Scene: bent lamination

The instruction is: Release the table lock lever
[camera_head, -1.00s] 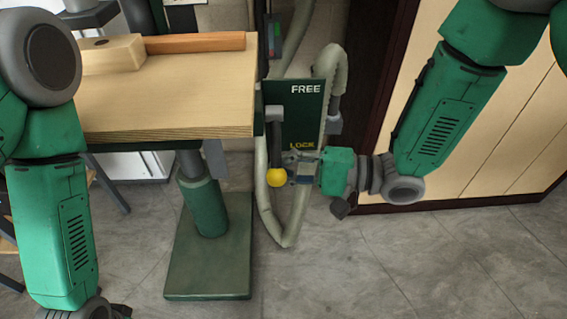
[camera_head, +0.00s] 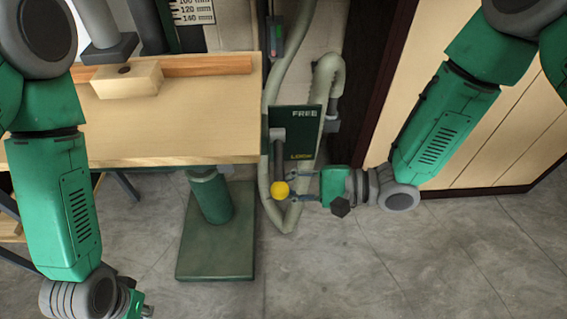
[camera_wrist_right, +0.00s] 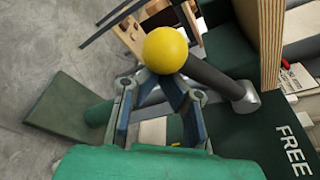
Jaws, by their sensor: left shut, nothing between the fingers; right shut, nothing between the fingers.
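The table lock lever (camera_head: 278,155) is a dark grey bar with a yellow ball knob (camera_head: 280,189) on its lower end. It hangs down beside the word LOCK on a dark green plate (camera_head: 306,132); FREE is printed at the plate's top. My right gripper (camera_head: 293,189) is shut and empty, just right of the knob. In the right wrist view the knob (camera_wrist_right: 166,50) sits just beyond the fingertips (camera_wrist_right: 162,85); whether they touch it I cannot tell. My left gripper (camera_head: 146,311) is shut, at the bottom edge, partly cut off and far from the lever.
A wooden table (camera_head: 180,125) with a block (camera_head: 127,80) and a fence (camera_head: 205,66) is left of the lever. Its green post (camera_head: 211,197) and base (camera_head: 215,255) stand below. A hose (camera_head: 325,85) loops behind the plate. A panelled cabinet (camera_head: 490,140) stands right. The floor in front is clear.

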